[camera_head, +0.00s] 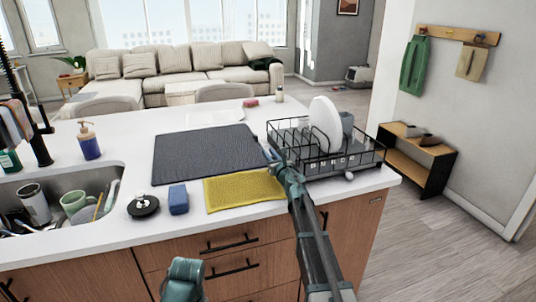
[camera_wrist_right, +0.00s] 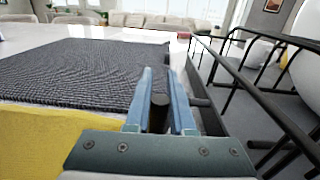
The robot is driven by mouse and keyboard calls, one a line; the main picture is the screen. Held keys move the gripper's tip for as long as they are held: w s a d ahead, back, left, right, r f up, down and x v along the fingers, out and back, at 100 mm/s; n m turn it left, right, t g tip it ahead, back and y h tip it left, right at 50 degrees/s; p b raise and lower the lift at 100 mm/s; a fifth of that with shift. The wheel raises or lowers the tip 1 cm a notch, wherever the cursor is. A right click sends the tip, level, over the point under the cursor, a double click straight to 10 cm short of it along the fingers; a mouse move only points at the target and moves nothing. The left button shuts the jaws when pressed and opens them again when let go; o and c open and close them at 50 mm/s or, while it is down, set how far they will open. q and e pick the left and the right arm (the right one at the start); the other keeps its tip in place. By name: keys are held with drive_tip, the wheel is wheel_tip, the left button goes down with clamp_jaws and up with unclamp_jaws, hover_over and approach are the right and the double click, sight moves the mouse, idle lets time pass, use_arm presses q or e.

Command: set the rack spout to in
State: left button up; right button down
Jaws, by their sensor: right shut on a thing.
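The black wire dish rack (camera_head: 345,163) stands at the right end of the white counter; its wire side also shows at the right of the right wrist view (camera_wrist_right: 262,103). My right gripper (camera_head: 268,153) is at the rack's left side, next to the dark drying mat. In the right wrist view its two blue fingers (camera_wrist_right: 160,100) are closed around a short dark cylinder, which looks like the rack spout (camera_wrist_right: 158,114). The spout's far end and its exact direction are hard to make out.
A white plate (camera_head: 325,125) and a grey cup (camera_head: 347,121) stand in the rack. The dark mat (camera_head: 200,152) and a yellow cloth (camera_head: 243,192) lie left of my gripper. A blue sponge (camera_head: 178,199), a black stopper (camera_head: 143,206) and the sink (camera_head: 110,176) are farther left.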

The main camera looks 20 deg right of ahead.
drive_tip(key=shift+s+d+n+y, duration=0.1)
drive_tip(key=shift+d+n+y, duration=0.15)
drive_tip(key=shift+n+y, duration=0.65)
drive_tip(key=shift+y, duration=0.5)
drive_tip(key=c, duration=0.8)
unclamp_jaws()
drive_tip(key=shift+o, duration=0.2)
drive_tip(key=shift+s, duration=0.1)
drive_tip(key=v, duration=1.3)
drive_tip(key=shift+s+d+r, duration=0.1)
drive_tip(key=shift+s+r, duration=0.15)
drive_tip(key=shift+s, duration=0.1)
